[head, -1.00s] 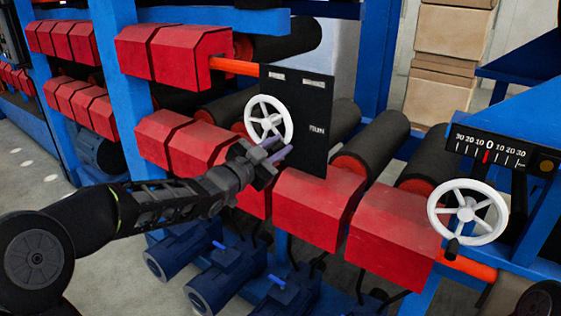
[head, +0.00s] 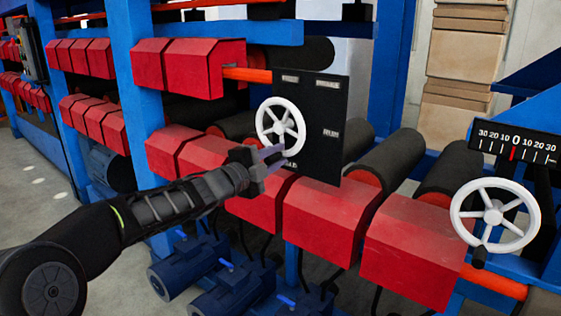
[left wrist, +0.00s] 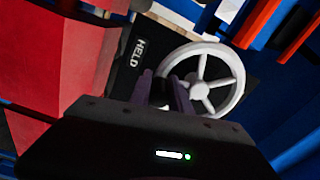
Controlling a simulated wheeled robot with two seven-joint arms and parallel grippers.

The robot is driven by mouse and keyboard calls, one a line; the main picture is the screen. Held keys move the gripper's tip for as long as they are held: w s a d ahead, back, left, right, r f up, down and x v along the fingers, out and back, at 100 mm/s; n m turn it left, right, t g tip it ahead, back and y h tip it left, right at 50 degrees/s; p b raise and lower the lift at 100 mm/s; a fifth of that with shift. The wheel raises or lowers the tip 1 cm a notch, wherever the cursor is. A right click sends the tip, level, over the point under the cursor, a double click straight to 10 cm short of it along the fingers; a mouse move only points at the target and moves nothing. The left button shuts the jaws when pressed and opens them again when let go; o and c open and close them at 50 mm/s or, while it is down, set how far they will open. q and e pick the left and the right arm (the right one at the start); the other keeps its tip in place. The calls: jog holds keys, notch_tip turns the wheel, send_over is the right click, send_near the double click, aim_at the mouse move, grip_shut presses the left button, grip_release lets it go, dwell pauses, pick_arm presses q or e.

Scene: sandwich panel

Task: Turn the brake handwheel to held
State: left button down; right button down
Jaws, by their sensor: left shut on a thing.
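The brake handwheel (head: 281,126) is white and spoked, mounted on a black panel (head: 322,110) with small pale labels. My left gripper (head: 280,155) is shut on the wheel's rim at its lower side. In the left wrist view, the handwheel (left wrist: 201,88) stands beyond the purple fingers (left wrist: 163,92), which meet its rim at the left. A label reading HELD (left wrist: 138,52) shows on the panel beside the wheel there. The other labels are too small to read. My right gripper is out of view.
A second white handwheel (head: 494,216) with a dark knob stands at the right under a black scale (head: 514,143) with a red mark near 0. Red housings (head: 325,222) and dark rollers (head: 383,160) surround the panel. Blue motors (head: 190,268) sit below.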

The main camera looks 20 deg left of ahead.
pick_arm(q)
jog(key=shift+w+a+f, duration=0.15)
jog(key=shift+a+f, duration=0.35)
jog(key=shift+a, duration=0.05)
jog(key=shift+a+r+m, duration=0.15)
jog(key=shift+m, duration=0.15)
jog(key=c, duration=1.3)
grip_release()
jog(key=shift+w+a, duration=0.1)
jog(key=shift+c, duration=0.2)
jog(key=shift+o, duration=0.3)
jog(key=shift+r, duration=0.1)
jog(key=v, duration=0.7)
jog(key=shift+s, duration=0.4)
